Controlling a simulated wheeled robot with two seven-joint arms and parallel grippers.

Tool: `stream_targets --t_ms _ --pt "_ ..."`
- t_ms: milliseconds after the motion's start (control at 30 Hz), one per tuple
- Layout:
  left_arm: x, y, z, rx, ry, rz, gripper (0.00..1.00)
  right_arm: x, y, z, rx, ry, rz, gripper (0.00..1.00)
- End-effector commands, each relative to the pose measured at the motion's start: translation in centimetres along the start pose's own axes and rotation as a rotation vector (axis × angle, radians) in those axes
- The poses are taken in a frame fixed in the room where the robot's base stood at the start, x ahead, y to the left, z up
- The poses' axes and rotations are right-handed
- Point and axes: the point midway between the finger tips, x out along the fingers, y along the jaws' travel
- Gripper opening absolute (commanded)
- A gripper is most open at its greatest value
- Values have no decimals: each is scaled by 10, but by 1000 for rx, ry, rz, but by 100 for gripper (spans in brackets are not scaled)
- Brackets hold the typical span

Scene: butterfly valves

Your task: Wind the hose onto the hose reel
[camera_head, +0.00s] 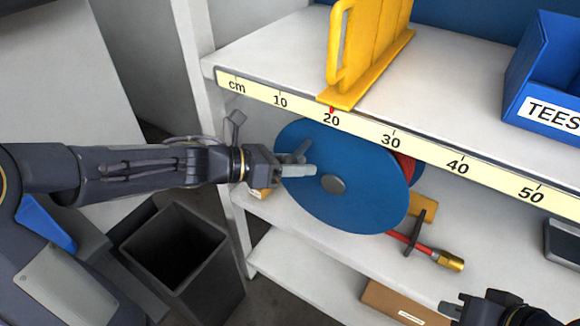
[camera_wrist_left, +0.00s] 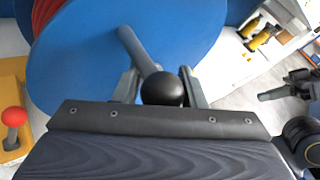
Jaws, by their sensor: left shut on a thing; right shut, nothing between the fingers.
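The hose reel (camera_head: 370,205) stands on the shelf below the ruler edge, with its blue disc facing me. Red hose (camera_head: 405,166) shows behind the disc; its free end with a brass nozzle (camera_head: 449,261) sticks out at lower right. My left gripper (camera_head: 298,168) is at the left part of the disc face. In the left wrist view the crank handle, a grey rod with a black knob (camera_wrist_left: 162,90), lies between its fingers (camera_wrist_left: 161,84), which are shut on it. The reel (camera_wrist_left: 85,60) fills the view behind. My right gripper (camera_head: 460,308), shut and empty, is at the bottom right.
A yellow rack (camera_head: 368,45) and a blue bin labelled TEES (camera_head: 547,75) stand on the upper shelf. The ruler edge (camera_head: 360,128) runs just above the reel. A dark open waste bin (camera_head: 185,255) stands at lower left. A cardboard box (camera_head: 400,303) lies on the lowest shelf.

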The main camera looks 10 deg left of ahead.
Motion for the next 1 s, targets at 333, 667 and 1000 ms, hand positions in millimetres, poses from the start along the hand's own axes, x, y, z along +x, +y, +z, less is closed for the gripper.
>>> stream_targets --t_ms 333,667,1000 --pt "8 -18 10 88 56 41 0 0 0 0 0 0 0 0" --pt "11 -22 13 86 52 42 0 0 0 0 0 0 0 0" --pt "11 -22 14 84 50 42 38 0 0 0 0 0 0 0"
